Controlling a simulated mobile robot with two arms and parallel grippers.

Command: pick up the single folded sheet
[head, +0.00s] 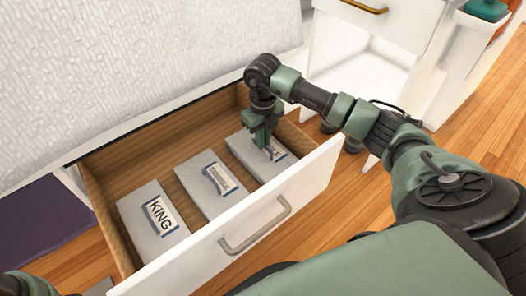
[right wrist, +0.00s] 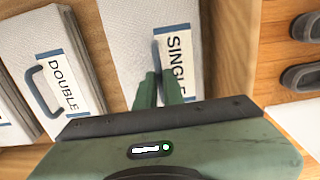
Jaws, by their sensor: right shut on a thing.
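The single folded sheet (head: 243,147) is a white packet with a blue-edged label, at the right end of the open drawer. In the right wrist view the sheet (right wrist: 130,30) shows its label reading SINGLE. My right gripper (head: 268,143) is down over the label side of the packet. Its fingers (right wrist: 160,90) are shut on the sheet at the grey-blue strap beside the label. The fingers hide part of the strap and label. I cannot tell whether the packet is off the drawer floor. My left gripper is not in view.
The wooden drawer (head: 180,155) also holds the DOUBLE packet (head: 200,180) in the middle and the KING packet (head: 140,205) at the left. The white drawer front (head: 300,190) carries a grey handle (head: 255,228). A white cabinet (head: 410,25) stands behind at the right.

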